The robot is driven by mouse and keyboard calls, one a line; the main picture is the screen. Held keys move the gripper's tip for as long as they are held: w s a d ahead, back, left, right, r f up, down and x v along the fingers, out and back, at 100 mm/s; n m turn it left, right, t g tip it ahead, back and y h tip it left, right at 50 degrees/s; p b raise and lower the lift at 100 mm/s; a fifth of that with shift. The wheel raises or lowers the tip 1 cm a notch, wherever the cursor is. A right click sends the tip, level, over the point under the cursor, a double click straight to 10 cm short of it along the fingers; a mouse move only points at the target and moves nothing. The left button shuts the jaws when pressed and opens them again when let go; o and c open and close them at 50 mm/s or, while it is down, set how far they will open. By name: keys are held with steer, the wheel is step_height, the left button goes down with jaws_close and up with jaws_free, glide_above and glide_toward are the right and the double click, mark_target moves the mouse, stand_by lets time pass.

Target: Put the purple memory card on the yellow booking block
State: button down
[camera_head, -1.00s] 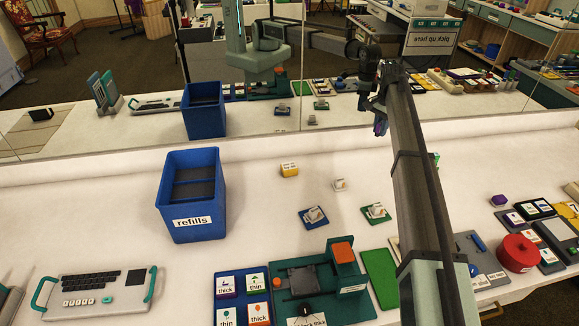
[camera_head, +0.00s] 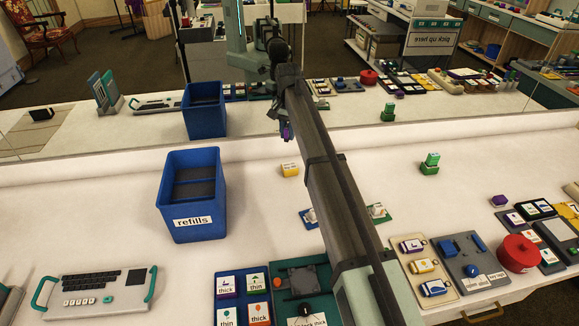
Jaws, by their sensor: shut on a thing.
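My gripper (camera_head: 283,118) hangs at the end of the dark arm, above the far part of the white counter. It is shut on the purple memory card (camera_head: 286,132), of which only a small purple part shows below the jaws. The yellow booking block (camera_head: 290,170) is a small block with a white, marked face, standing on the counter right of the blue bin. It is lower in the picture than the card, almost straight under it. A clear gap shows between card and block. The fingertips are small and dark here.
The blue refills bin (camera_head: 199,222) stands left of the block. Small blue (camera_head: 309,218) and green (camera_head: 379,212) stands lie nearer, beside my arm. A green block (camera_head: 430,164) is to the right. A mirror runs behind the counter. Bare counter surrounds the yellow block.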

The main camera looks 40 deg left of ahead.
mark_target(289, 166)
steer(key=n, duration=0.2)
steer(key=d+n, duration=0.1)
steer(key=n, duration=0.1)
steer(key=s+n, duration=0.1)
steer(key=shift+d+f+n, duration=0.2)
steer(key=shift+d+n, duration=0.05)
steer(key=shift+n, duration=0.15)
steer(key=shift+f, duration=4.9)
steer(key=shift+f, duration=0.1)
steer(key=c, duration=1)
jaws_free()
steer(key=shift+c, duration=0.2)
step_height(289, 166, up, 12)
